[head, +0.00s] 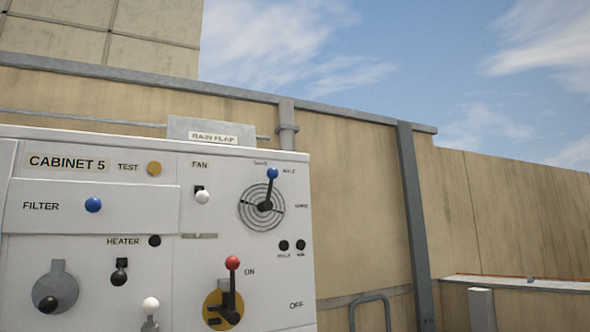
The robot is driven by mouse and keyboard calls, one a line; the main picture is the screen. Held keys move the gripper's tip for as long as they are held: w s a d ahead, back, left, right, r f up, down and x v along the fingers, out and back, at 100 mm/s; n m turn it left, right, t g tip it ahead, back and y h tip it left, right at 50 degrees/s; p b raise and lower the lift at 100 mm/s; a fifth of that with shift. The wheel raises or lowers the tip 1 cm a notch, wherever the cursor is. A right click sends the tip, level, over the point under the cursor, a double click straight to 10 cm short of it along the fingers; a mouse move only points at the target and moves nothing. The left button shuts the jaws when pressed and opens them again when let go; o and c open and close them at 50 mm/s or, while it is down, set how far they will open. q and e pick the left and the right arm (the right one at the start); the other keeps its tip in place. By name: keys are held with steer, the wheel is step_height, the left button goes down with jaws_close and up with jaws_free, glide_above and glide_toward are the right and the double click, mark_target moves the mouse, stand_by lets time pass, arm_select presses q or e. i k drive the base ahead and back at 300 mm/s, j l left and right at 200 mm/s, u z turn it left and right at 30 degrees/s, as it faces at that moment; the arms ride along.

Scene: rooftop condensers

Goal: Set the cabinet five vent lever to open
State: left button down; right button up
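The cabinet (150,285) marked CABINET 5 fills the lower left of the head view. At its upper right a black lever with a blue knob (272,173) is set on a round slotted grille (249,214), which looks like the vent. This lever points up and slightly right. Small labels stand around the grille: one by the knob tip, one to its upper right that seems to read HALF, and one at the right edge. The first and last are too blurred to read surely. Neither of my grippers is in view.
A red-knobbed lever (232,264) stands upright below, with ON and OFF labels beside it. A white FAN knob (202,197), a blue FILTER knob (93,205) and a RAIN FLAP plate (212,132) are nearby. A tan wall (350,190) stands behind.

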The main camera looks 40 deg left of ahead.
mark_target(264, 208)
steer(key=u, duration=1.05)
